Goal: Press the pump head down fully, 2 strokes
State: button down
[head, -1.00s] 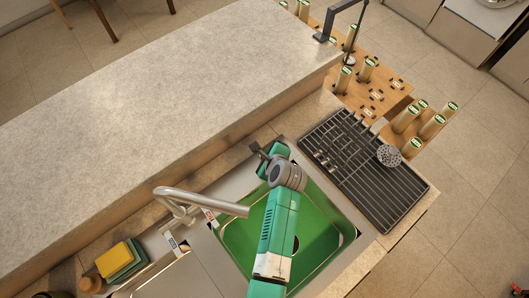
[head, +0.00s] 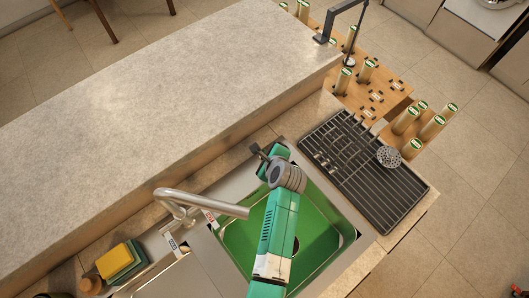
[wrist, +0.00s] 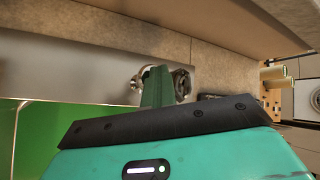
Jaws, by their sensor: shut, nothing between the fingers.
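My gripper (wrist: 157,72) shows in the wrist view as dark green fingers, shut together and empty. Just behind them is a round metallic fitting (wrist: 182,82) on the sink's back edge, which looks like the pump. The fingers cover its middle, so I cannot tell whether they touch the pump head or how far down it is. In the head view my teal wrist (head: 278,152) is over the back edge of the sink, and it hides the fingertips and the pump.
The curved steel faucet (head: 205,203) is close to the left of my arm. The green-looking sink basin (head: 318,225) lies below. A black drying rack (head: 375,185) is to the right. The raised grey counter (head: 170,100) stands behind. A yellow and green sponge stack (head: 118,260) is at lower left.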

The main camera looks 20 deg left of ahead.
jog(key=shift+s+r+p, duration=0.1)
jog(key=shift+r+p, duration=0.75)
jog(key=shift+r, duration=0.2)
notch_tip(320, 180, up, 5)
jog(key=p, duration=0.5)
dwell(1.9)
